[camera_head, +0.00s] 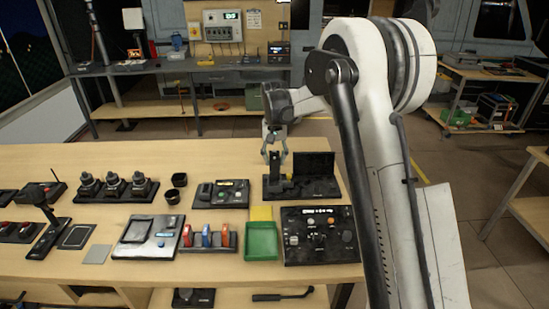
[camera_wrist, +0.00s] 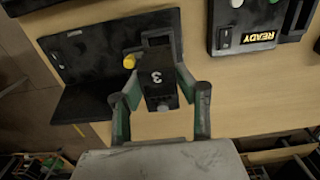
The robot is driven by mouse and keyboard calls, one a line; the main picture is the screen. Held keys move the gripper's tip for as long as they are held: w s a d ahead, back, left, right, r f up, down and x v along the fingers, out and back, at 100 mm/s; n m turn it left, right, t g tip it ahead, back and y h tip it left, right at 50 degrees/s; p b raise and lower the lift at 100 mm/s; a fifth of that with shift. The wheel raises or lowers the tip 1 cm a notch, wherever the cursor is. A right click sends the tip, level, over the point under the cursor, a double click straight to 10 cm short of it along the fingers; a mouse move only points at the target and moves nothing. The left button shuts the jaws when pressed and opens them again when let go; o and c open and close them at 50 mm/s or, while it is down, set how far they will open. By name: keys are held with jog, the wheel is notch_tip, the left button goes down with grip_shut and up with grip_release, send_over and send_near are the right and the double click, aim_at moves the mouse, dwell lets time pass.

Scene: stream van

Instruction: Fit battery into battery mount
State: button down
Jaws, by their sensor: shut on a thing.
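The battery is a black block marked with a white 3 (camera_wrist: 157,88), between the two green-and-grey fingers of my gripper (camera_wrist: 160,98) in the wrist view. In the head view the battery (camera_head: 274,163) is dark and upright below my gripper (camera_head: 274,146), which is shut on it. The battery mount (camera_head: 316,187) is a black base with an upright panel at the right rear of the table. In the wrist view the mount (camera_wrist: 105,45) has a yellow knob beside the battery. The battery is at the mount's left part; I cannot tell how far it is seated.
A black box labelled READY (camera_wrist: 258,39) lies beside the mount. In the head view, a green tray (camera_head: 262,241) and a black control panel (camera_head: 320,236) are in front of it. Several other devices fill the left of the table (camera_head: 110,158). Its rear strip is clear.

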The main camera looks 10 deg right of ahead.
aim_at(274, 155)
jog(key=shift+f+b, duration=0.9)
jog(key=shift+f, duration=0.65)
jog(key=shift+f+b, duration=1.95)
jog(key=shift+b, duration=0.1)
dwell(1.4)
jog(key=c, duration=1.2)
grip_release()
notch_tip(274, 155, up, 12)
jog(key=shift+r, duration=0.1)
